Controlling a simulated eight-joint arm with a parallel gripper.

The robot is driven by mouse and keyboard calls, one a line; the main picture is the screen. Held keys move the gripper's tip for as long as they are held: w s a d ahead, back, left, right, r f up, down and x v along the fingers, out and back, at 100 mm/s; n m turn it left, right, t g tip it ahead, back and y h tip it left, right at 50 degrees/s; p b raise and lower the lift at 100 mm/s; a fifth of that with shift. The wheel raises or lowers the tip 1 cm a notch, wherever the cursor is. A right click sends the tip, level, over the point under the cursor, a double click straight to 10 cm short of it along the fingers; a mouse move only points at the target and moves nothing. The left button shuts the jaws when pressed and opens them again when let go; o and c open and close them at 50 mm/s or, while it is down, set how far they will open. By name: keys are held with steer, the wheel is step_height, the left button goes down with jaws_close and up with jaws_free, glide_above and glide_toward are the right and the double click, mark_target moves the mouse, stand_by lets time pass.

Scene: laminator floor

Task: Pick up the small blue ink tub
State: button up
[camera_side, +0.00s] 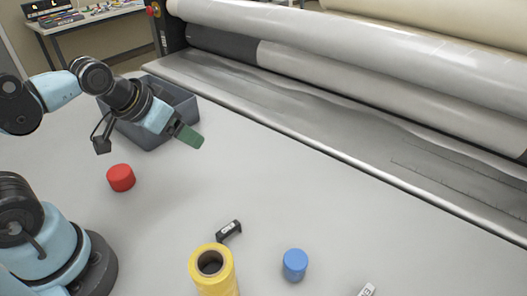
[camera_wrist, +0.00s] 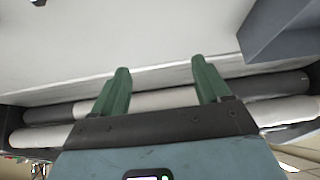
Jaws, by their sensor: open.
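The small blue ink tub (camera_side: 295,264) stands upright on the pale table near the front, right of the yellow roll. My gripper (camera_side: 190,136) is up at the back left beside the grey bin, far from the tub. In the wrist view my gripper (camera_wrist: 162,80) shows two green fingers spread apart with nothing between them. The blue tub is not in the wrist view.
A red tub (camera_side: 121,178), a yellow roll (camera_side: 213,275) and a black labelled piece (camera_side: 229,229) are on the table. The grey bin (camera_side: 183,100) stands behind my gripper. Laminator rollers (camera_side: 350,75) line the back. The middle of the table is clear.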

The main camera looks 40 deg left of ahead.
steer(key=w+d+r+n+g+h, duration=0.2)
steer(key=d+g, duration=0.2)
steer(key=d, duration=1)
steer(key=n+g+y, duration=0.2)
steer(key=n+g, duration=0.1)
glide_above(296, 260)
steer(key=d, duration=0.1)
step_height(296, 260, down, 3)
steer(key=f, duration=0.6)
steer(key=shift+s+a+f, duration=0.1)
steer(key=shift+s+f, duration=0.15)
steer(key=shift+w+a+f, duration=0.1)
steer(key=shift+a+f, duration=0.1)
steer(key=shift+f, duration=1.15)
steer(key=shift+w+a+f, duration=0.1)
steer(key=shift+a+f, duration=0.1)
steer(key=shift+f, duration=1.15)
steer(key=c, duration=1.1)
